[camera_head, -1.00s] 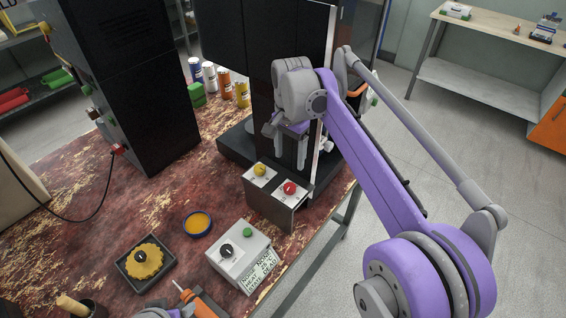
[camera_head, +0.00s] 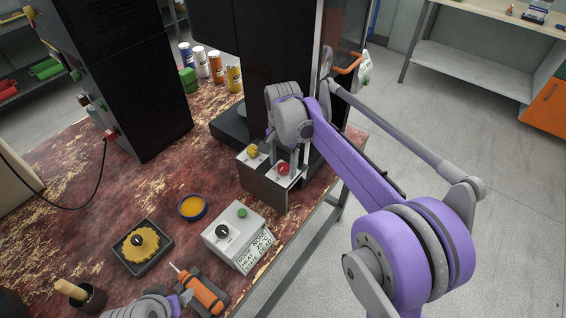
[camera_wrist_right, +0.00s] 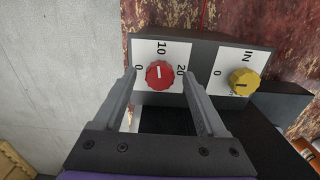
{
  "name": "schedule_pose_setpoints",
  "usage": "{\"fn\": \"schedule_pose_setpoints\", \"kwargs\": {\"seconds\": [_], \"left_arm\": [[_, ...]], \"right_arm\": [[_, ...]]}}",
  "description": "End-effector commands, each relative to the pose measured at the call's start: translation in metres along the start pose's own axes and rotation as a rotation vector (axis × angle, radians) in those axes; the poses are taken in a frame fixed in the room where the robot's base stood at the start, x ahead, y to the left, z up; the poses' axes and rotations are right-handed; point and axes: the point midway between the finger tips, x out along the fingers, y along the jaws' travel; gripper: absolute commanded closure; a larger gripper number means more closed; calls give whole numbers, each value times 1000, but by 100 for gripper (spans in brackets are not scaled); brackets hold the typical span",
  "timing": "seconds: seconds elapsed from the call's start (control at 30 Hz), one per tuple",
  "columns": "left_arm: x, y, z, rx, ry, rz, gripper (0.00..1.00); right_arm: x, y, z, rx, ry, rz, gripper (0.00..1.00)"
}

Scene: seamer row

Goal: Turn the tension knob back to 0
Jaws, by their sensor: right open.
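A red knob (camera_head: 284,168) and a yellow knob (camera_head: 252,151) sit on white plates on a dark box at the table's right edge. In the right wrist view the red knob (camera_wrist_right: 159,75) has marks 0, 10 and 20, and its white line points near 10. The yellow knob (camera_wrist_right: 243,82) is to its right, with a 0 and letters partly cut off. I cannot read which is tension. My right gripper (camera_head: 286,158) is open, its fingers on either side of the red knob; contact is unclear. My left gripper (camera_head: 176,304) shows partly at the bottom edge.
A grey box (camera_head: 234,235) with a black knob and green button stands in front of the dark box. An orange-handled tool (camera_head: 203,294) lies near my left gripper. A tall black machine (camera_head: 275,75) rises behind the knobs. Several cans (camera_head: 216,66) stand at the back.

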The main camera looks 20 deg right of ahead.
Motion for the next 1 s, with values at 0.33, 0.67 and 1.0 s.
{"fn": "schedule_pose_setpoints", "kwargs": {"seconds": [0.33,0.67,1.0], "left_arm": [[0,0,0,0,0,0,26],[0,0,0,0,0,0,26],[-2,0,-1,0,1,0,26]], "right_arm": [[0,0,0,0,0,0,69],[-1,0,0,-2,0,0,100],[-1,0,0,-100,0,0,100]]}}
